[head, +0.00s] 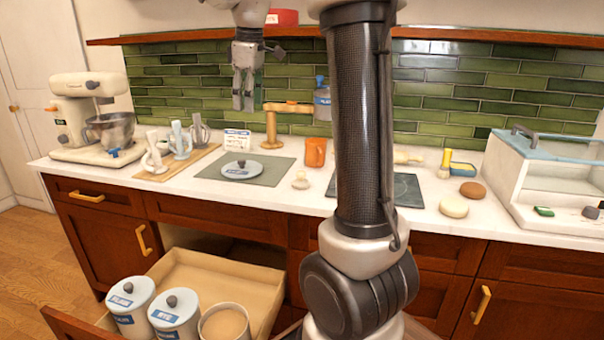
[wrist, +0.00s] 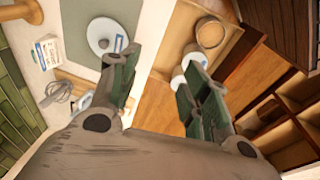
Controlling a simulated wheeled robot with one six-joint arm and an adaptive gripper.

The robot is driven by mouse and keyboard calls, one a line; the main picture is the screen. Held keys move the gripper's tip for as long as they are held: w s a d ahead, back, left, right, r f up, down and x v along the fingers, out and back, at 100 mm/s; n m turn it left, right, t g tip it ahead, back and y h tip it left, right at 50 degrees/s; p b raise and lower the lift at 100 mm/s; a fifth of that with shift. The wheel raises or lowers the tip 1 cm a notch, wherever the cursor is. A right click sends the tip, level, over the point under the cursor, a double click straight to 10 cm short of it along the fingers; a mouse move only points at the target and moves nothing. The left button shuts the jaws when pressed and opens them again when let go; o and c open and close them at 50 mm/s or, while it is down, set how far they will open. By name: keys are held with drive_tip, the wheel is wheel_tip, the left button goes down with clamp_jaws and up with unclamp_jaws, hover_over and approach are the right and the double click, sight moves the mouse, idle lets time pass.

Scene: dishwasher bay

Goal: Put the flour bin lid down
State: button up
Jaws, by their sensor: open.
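A round white lid with a dark knob and a blue label (head: 240,169) lies knob up on the grey-green mat (head: 211,173) on the counter. It also shows in the wrist view (wrist: 104,25), beyond my left finger, which partly overlaps it. An uncovered bin with tan contents (head: 225,324) stands in the open drawer, and its top shows in the wrist view (wrist: 210,33). My gripper (head: 243,106) hangs above the counter over the back of the mat, fingers down, well clear of the lid. In the wrist view its fingers (wrist: 161,68) are apart with nothing between them.
Two lidded white bins (head: 130,292) (head: 174,309) share the drawer (head: 255,276). A small white card (head: 237,139) stands behind the lid. A wooden stand (head: 271,125) and an orange cup (head: 316,152) are to the right. A mixer (head: 88,110) and whisk tools are left.

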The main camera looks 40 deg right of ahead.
drive_tip(key=s+a+f+m+t, duration=0.1)
drive_tip(key=s+f+m, duration=0.3)
drive_tip(key=s, duration=0.9)
drive_tip(key=s+a+f+m+t, duration=0.1)
drive_tip(key=s+f+m, duration=0.3)
drive_tip(key=s, duration=1)
wheel_tip(320, 180, down, 3)
drive_tip(key=shift+a+r, duration=0.1)
drive_tip(key=shift+a, duration=0.75)
drive_tip(key=shift+d, duration=0.1)
